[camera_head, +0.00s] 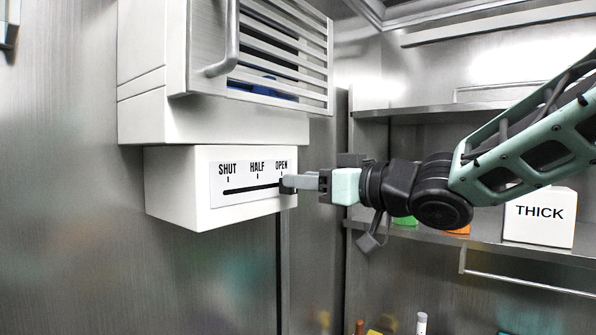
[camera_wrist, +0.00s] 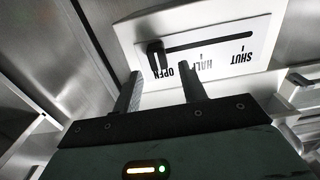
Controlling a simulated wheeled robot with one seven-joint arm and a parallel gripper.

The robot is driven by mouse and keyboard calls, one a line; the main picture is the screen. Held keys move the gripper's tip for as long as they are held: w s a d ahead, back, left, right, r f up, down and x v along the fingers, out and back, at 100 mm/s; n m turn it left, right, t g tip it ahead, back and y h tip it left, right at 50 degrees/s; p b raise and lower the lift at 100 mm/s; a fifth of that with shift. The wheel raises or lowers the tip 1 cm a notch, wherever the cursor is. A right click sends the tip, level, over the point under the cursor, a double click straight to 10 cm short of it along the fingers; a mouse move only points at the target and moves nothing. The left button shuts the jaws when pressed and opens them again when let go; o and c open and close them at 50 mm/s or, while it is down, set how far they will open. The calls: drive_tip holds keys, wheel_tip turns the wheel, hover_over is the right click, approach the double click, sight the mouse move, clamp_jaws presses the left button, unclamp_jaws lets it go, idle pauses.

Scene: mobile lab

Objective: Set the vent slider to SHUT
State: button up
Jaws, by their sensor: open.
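The vent slider panel (camera_head: 218,200) is a white plate marked SHUT, HALF and OPEN on a white box, with a black horizontal slot. Its dark knob (camera_head: 287,189) stands at the OPEN end, partly hidden by a finger. In the wrist view, the panel (camera_wrist: 215,60) appears upside down and the knob (camera_wrist: 157,58) stands at the slot's left end. My gripper (camera_head: 288,181) reaches in from the right, close to the knob. In the wrist view, my gripper (camera_wrist: 160,72) has its fingers apart, with the knob between their lines. Contact cannot be told.
A louvred unit (camera_head: 285,50) with a handle (camera_head: 225,45) juts out above the slider box. A shelf (camera_head: 500,232) at the right carries a white THICK box (camera_head: 540,218). Bare metal wall (camera_head: 70,180) lies left of the panel.

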drive_tip(key=shift+x, duration=1.2)
